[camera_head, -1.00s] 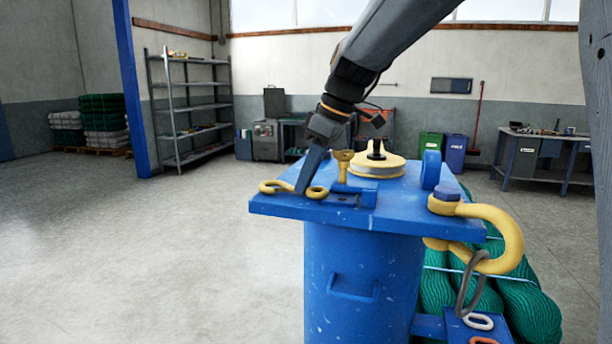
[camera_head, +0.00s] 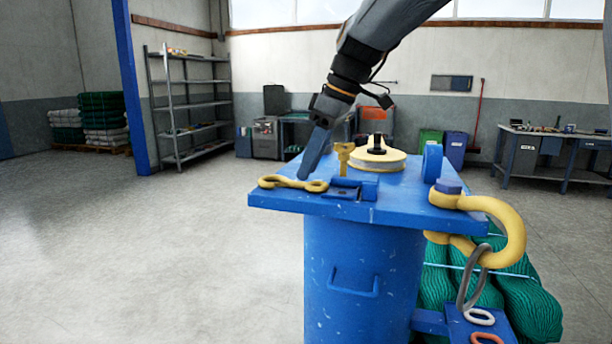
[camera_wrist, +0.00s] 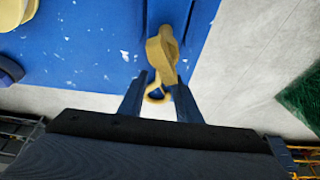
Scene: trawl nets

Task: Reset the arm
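My gripper (camera_head: 304,176) hangs from the arm just above the left edge of the blue tabletop (camera_head: 400,192), fingers pointing down. In the wrist view my gripper (camera_wrist: 160,82) has its two dark blue fingers apart. A yellow hook-like piece with eyes at its ends (camera_head: 290,184) lies on the tabletop's front left corner, below the fingertips. In the wrist view this yellow piece (camera_wrist: 161,52) shows between and beyond the fingers, with a gap on either side. The fingers do not appear closed on it.
A yellow key-like piece (camera_head: 344,158), a blue block (camera_head: 352,190) and a pale yellow disc (camera_head: 378,158) are on the tabletop. A large yellow shackle (camera_head: 508,232) hangs at the right corner, beside green net bundles (camera_head: 530,305). Floor to the left is clear.

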